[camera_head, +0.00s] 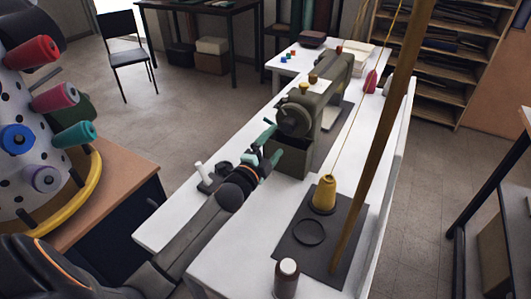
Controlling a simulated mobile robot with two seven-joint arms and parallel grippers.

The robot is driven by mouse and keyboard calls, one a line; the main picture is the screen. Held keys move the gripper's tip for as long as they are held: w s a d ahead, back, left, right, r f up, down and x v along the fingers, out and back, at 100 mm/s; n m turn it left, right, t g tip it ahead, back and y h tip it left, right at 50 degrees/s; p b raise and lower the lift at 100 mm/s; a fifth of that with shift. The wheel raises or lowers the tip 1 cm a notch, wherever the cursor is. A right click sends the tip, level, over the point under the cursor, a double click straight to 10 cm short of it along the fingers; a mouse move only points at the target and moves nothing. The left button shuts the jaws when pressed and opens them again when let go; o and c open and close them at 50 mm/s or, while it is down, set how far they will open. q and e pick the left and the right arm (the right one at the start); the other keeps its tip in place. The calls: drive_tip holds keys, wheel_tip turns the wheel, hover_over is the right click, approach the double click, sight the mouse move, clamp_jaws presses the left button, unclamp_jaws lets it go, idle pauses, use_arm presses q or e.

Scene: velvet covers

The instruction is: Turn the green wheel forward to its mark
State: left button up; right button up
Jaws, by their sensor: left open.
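The green wheel (293,121) is the dark olive handwheel on the near end of a sewing machine (318,97). The machine stands on a long white table (240,235). My left gripper (272,145) reaches in from the lower left. Its teal-tipped fingers are spread open and empty, just left of and below the wheel. I cannot tell whether a fingertip touches it. The mark is too small to make out. My right gripper is not in view.
A yellow thread cone (325,194) and a tall brown pole (378,140) stand on a dark mat (291,249) to the right. A brown bottle (286,278) stands at the near edge. A rack of coloured spools (40,130) is at the left. A small black stand (212,182) lies beside my arm.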

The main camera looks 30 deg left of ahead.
use_arm(q)
drive_tip(key=shift+s+d, duration=0.1)
drive_tip(key=shift+s, duration=2.25)
